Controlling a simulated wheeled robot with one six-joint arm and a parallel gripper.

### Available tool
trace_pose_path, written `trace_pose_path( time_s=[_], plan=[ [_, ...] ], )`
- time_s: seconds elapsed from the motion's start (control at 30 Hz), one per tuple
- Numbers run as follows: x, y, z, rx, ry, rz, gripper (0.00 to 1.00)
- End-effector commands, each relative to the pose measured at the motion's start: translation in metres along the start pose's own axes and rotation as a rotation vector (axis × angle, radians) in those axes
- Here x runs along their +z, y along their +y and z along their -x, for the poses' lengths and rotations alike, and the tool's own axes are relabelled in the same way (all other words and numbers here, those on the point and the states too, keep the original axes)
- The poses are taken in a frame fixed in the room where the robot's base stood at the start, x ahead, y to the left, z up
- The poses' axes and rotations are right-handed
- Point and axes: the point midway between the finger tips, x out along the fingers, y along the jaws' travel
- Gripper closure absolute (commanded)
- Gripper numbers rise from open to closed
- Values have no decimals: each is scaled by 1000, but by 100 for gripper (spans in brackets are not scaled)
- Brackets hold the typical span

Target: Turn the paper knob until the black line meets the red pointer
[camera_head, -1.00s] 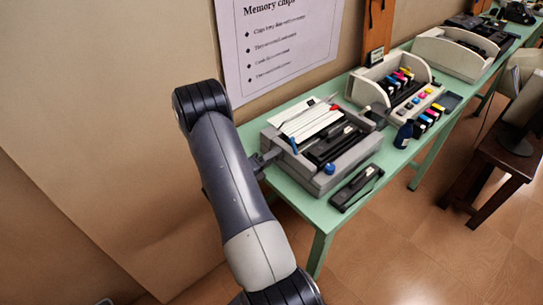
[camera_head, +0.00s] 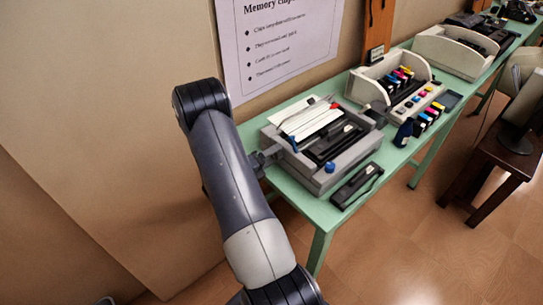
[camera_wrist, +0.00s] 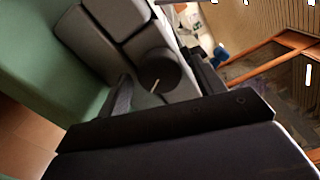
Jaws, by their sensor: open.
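The grey printer (camera_head: 322,178) stands on the green table, with a white sheet and two blue parts on top. In the wrist view a dark round knob (camera_wrist: 157,72) with a short pale line shows on the printer's grey side. No black line is clear on it. My gripper (camera_wrist: 158,78) is open, with one finger left of the knob and a dark part, seemingly the other finger, to its right. I cannot tell whether they touch it. In the head view my gripper (camera_head: 268,157) is at the printer's left side, where the knob is hidden. A small red part (camera_head: 334,106) shows at the printer's back; I cannot tell if it is the pointer.
The green table (camera_head: 305,212) runs to the back right. A black cartridge (camera_head: 356,187) lies in front of the printer. A cream unit with coloured cartridges (camera_head: 372,88) stands to the right. A wall with a poster (camera_head: 280,45) is behind, and a dark stool (camera_head: 495,155) is at right.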

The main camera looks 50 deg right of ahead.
Motion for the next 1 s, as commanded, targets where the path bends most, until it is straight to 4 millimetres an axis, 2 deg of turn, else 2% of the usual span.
trace_pose_path(
  time_s=[0.27, 0.37, 0.7, 0.83, 1.0],
  plan=[
    [1, 1, 5, 0, -2, 0, 35],
    [1, 1, 17, 0, -4, -1, 35],
    [0, 2, 79, 1, -5, 0, 35],
    [0, 1, 96, 1, -3, 0, 35],
    [0, 0, 107, 0, -1, 0, 35]
  ],
)
